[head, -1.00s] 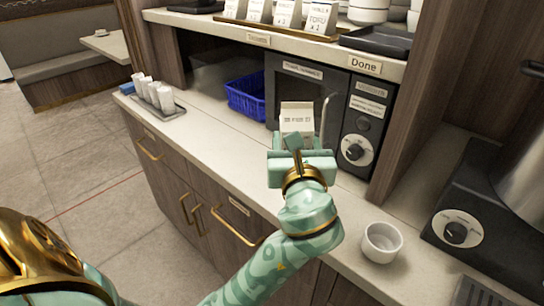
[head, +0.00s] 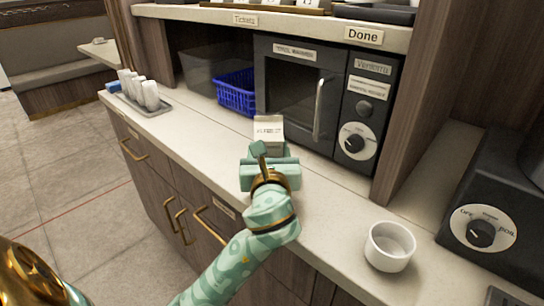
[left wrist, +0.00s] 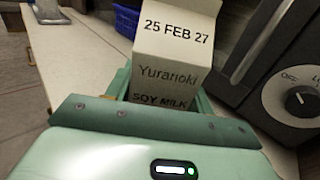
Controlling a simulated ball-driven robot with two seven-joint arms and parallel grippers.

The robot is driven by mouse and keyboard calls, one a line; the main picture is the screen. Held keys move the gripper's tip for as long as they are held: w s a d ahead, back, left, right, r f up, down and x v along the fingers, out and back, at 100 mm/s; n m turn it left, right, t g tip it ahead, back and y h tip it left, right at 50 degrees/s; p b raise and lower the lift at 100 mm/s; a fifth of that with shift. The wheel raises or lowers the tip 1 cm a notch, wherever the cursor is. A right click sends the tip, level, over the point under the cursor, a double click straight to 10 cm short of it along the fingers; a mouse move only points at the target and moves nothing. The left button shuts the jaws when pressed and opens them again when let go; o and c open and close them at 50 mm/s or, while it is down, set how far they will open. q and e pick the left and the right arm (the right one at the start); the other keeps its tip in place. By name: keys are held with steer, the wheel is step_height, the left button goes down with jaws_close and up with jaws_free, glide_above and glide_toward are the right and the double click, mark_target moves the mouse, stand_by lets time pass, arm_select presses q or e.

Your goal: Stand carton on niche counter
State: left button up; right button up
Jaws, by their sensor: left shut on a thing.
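The carton (head: 269,130) is a small white soy milk box with a gabled top. It is upright or nearly so. In the left wrist view the carton (left wrist: 172,55) shows a date and "SOY MILK" print, and its lower part is hidden between the jaws. My left gripper (head: 268,160) is shut on it, over the niche counter (head: 330,205) in front of the dark oven. I cannot tell whether the carton's base touches the counter. My right gripper is not in view.
A dark oven (head: 295,90) with a vertical handle stands just behind the carton. A blue basket (head: 236,92) is behind left, a tray of white rolled items (head: 138,90) far left. A white cup (head: 390,246) stands at right. The counter between cup and gripper is clear.

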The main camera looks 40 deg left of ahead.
mark_target(269, 156)
arm_select(q)
steer(key=shift+r, duration=0.1)
steer(key=o, duration=1.2)
steer(key=shift+o, duration=0.7)
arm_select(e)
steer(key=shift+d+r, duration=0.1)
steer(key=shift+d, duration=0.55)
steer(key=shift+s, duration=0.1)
